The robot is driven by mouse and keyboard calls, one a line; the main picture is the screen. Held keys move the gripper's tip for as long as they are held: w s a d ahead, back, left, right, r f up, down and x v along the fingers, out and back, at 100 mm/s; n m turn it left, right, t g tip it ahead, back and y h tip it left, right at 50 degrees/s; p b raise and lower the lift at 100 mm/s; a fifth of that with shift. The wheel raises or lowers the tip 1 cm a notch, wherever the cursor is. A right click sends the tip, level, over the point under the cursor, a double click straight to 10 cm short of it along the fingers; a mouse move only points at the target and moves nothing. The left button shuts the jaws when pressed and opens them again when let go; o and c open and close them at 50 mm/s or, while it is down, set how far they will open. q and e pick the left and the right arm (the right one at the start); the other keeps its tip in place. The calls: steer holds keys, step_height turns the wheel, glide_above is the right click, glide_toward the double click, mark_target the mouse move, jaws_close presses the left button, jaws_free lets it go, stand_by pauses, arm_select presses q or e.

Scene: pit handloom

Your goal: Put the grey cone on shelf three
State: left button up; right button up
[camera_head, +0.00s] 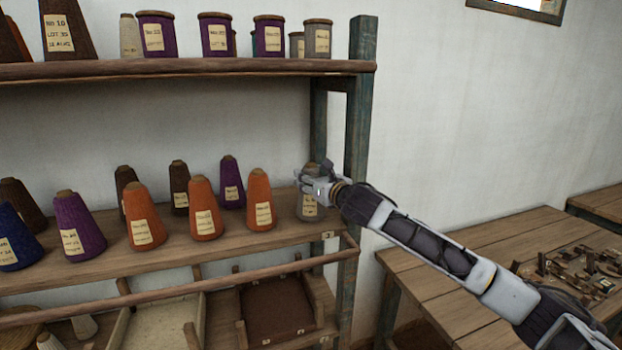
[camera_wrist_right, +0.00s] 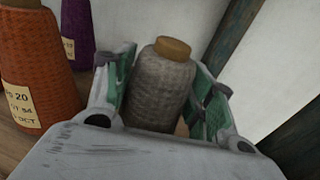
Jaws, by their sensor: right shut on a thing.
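The grey cone (camera_head: 310,211) stands at the right end of the middle shelf (camera_head: 180,262), beside the shelf post. In the right wrist view the grey cone (camera_wrist_right: 160,85) stands between the two fingers with its brown top showing. My right gripper (camera_head: 312,187) is shut on the grey cone and hides part of its upper body in the head view. The right gripper also shows in the right wrist view (camera_wrist_right: 160,95), with green pads at both sides of the cone. My left gripper is not in view.
An orange cone (camera_head: 260,200) stands just left of the grey cone. More orange, purple and brown cones line the shelf. A green post (camera_head: 358,120) rises close on the right. An upper shelf (camera_head: 180,70) holds labelled spools. A wooden table (camera_head: 450,250) stands at right.

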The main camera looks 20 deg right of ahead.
steer(key=o, duration=1.2)
steer(key=shift+f, duration=0.1)
steer(key=shift+b+v, duration=1.5)
steer(key=shift+v, duration=4.5)
